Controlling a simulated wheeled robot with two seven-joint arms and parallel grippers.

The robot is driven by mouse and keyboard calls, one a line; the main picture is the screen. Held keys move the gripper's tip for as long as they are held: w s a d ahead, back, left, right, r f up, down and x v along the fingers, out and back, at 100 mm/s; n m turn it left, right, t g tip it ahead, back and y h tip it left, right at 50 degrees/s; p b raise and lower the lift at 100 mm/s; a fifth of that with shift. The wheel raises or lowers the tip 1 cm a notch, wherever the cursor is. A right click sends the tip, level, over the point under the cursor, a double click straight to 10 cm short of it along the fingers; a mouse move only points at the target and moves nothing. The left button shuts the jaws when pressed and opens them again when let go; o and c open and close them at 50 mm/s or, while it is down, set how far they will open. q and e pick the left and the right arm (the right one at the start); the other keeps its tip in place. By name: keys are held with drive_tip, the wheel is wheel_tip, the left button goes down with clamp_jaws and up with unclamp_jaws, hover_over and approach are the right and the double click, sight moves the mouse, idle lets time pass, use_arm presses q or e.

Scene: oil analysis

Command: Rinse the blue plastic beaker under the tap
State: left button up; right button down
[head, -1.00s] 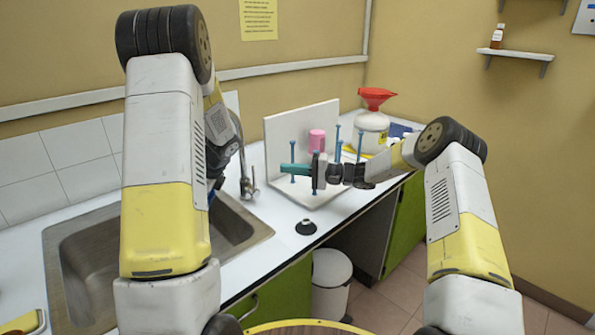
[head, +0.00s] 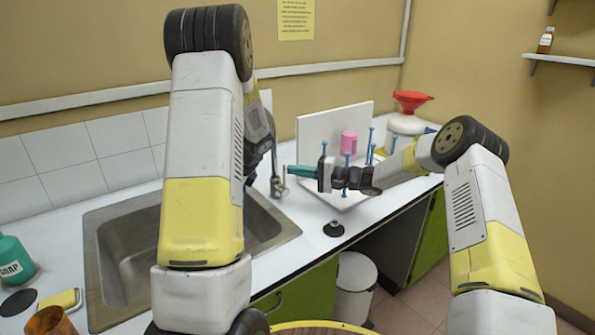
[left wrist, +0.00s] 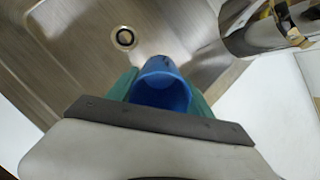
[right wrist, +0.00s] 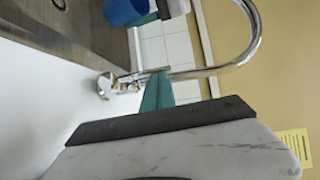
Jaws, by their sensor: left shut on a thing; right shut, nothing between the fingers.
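The blue plastic beaker (left wrist: 160,88) is held between the teal fingers of my left gripper (left wrist: 160,80), above the sink, in the left wrist view. It also shows at the top of the right wrist view (right wrist: 122,10). My left arm hides it in the head view. The chrome tap (head: 277,185) stands behind the sink's right end; its base and curved spout show in the right wrist view (right wrist: 108,84). My right gripper (head: 292,171) is shut and empty, its teal fingers (right wrist: 158,78) pointing toward the tap. Contact with the tap cannot be told.
The steel sink (head: 100,270) has a drain (left wrist: 124,38). A white drying rack (head: 325,135) with blue pegs and a pink beaker (head: 348,143) stands right of the tap. A black stopper (head: 333,229) lies near the counter edge. A soap bottle (head: 14,260) stands left.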

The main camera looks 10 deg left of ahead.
drive_tip(key=shift+s+a+r+n, duration=0.15)
drive_tip(key=shift+s+a+n, duration=0.25)
drive_tip(key=shift+s+a, duration=0.05)
drive_tip(key=w+d+r, duration=0.1)
drive_tip(key=d, duration=1.2)
drive_tip(key=shift+r, duration=0.25)
idle(0.3)
